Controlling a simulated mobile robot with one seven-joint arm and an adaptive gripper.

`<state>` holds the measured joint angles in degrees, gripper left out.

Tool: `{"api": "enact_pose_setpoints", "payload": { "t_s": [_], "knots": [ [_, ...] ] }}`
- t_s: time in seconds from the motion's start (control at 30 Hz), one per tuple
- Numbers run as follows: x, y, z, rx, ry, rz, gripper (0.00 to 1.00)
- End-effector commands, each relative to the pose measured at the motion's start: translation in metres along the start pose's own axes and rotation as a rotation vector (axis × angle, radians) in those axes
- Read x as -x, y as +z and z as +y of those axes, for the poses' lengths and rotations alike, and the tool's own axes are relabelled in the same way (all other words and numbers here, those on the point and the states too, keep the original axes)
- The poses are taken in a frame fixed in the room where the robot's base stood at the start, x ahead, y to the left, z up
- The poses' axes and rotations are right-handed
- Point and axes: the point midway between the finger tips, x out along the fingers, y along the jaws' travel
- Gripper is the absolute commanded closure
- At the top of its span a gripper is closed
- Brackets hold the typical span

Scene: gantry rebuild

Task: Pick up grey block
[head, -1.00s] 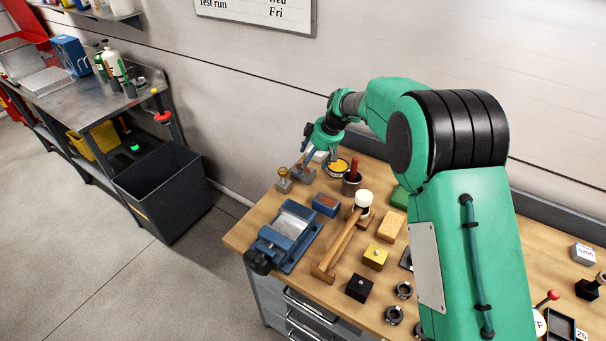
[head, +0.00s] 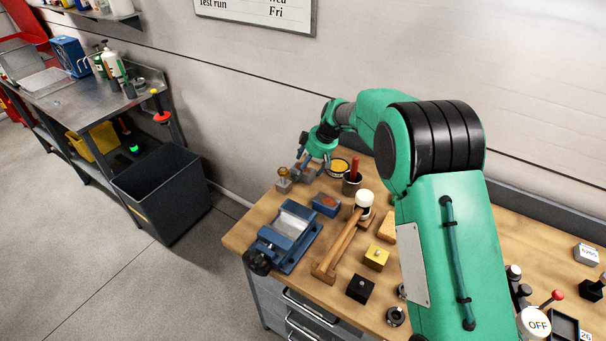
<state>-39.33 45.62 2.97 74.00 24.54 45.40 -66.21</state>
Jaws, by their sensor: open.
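The grey block (head: 304,174) sits at the far left corner of the wooden workbench, beside a small brass-knobbed block (head: 284,181). My gripper (head: 311,160) is open and points down at the far left end of the bench. Its fingers overlap the upper part of the grey block in the head view. I cannot tell whether they touch the block or only stand above it. My gripper partly hides the block's far side.
A yellow-topped tin (head: 338,167) and a dark cup with a red handle (head: 352,183) stand close to the right. A blue block (head: 326,205), a mallet (head: 344,240) and a vise (head: 289,237) lie nearer. My arm covers the bench's middle.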

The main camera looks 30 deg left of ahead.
Motion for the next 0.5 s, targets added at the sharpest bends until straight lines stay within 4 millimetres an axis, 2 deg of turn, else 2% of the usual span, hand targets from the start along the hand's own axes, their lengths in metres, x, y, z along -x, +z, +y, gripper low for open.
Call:
{"api": "enact_pose_setpoints", "payload": {
  "t_s": [0.1, 0.4, 0.43, 0.5],
  "knots": [
    [-0.0001, 0.0001, -0.0001, 0.000, 0.000, 0.000, 0.24],
    [-0.0001, 0.0001, -0.0001, 0.000, 0.000, 0.000, 0.84],
    [-0.0002, 0.0001, -0.0002, 0.000, 0.000, 0.000, 0.89],
    [0.0010, -0.0008, 0.0003, 0.000, 0.001, 0.001, 0.89]
  ]
}}
